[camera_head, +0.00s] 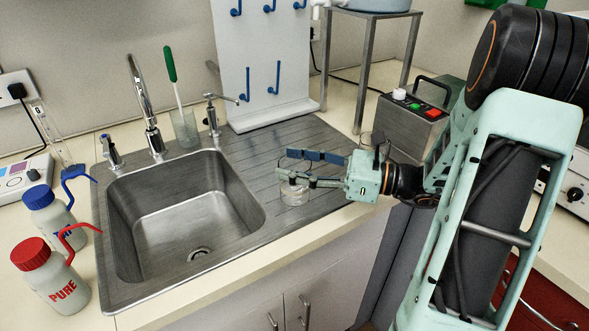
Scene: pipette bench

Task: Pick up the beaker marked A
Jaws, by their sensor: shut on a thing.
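A small clear glass beaker (294,194) is at the ribbed steel drainboard, right of the sink basin. My gripper (286,165) reaches in from the right and is shut on this beaker near its top. One finger crosses in front of the glass and the other shows behind it. The letter on the beaker cannot be read from here. I cannot tell whether its base touches the drainboard. Another piece of clear glassware (367,139) shows partly behind my gripper.
The sink basin (180,215) is left of my gripper. A white peg board (262,60) with blue pegs stands behind. A glass with a green-handled brush (184,128) stands by the taps. A grey box with buttons (412,118) is right. Red-capped (52,278) and blue-capped (48,215) bottles stand left.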

